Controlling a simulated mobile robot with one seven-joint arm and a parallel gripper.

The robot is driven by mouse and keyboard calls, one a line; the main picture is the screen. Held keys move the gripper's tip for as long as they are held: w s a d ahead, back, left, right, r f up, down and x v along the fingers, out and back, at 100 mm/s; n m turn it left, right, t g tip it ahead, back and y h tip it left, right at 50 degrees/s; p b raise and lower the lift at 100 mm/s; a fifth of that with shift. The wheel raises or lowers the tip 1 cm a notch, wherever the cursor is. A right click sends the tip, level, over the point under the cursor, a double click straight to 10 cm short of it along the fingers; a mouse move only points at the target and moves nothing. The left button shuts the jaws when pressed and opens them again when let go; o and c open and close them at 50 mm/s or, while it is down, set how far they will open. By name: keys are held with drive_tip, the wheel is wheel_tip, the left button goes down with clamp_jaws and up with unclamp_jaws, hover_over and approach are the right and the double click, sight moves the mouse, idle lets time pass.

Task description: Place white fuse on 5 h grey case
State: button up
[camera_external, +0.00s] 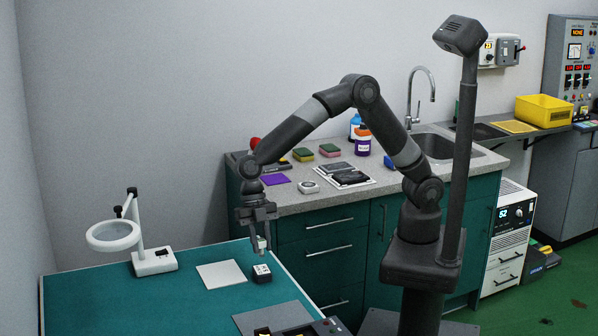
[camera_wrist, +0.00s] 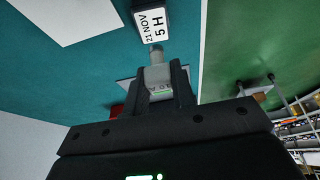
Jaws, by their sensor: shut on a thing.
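My gripper (camera_external: 259,231) points down over the teal table and is shut on the white fuse (camera_external: 262,244). In the wrist view, the fuse (camera_wrist: 157,76) sits between the fingers of my gripper (camera_wrist: 159,82), with its narrower grey end sticking out past the fingertips. The 5 h grey case (camera_external: 262,274), a small dark box with a white top label, stands on the table just below the fuse. In the wrist view, the case (camera_wrist: 153,22) shows "21 NOV 5 H". The fuse appears to be above the case; I cannot tell whether they touch.
A white sheet (camera_external: 222,274) lies left of the case, and a magnifier lamp (camera_external: 153,262) stands farther left. A grey mat (camera_external: 273,318) lies nearer the front, with dark items at the bottom edge. The table's right edge is close to the case.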

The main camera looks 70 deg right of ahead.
sight(261, 256)
drive_tip(key=shift+a+f, duration=0.15)
drive_tip(key=shift+f, duration=1.9)
drive_tip(key=shift+f, duration=0.2)
drive_tip(key=o, duration=1)
drive_tip(key=shift+r, duration=0.1)
drive_tip(key=v, duration=1.2)
drive_tip(key=shift+r, duration=0.1)
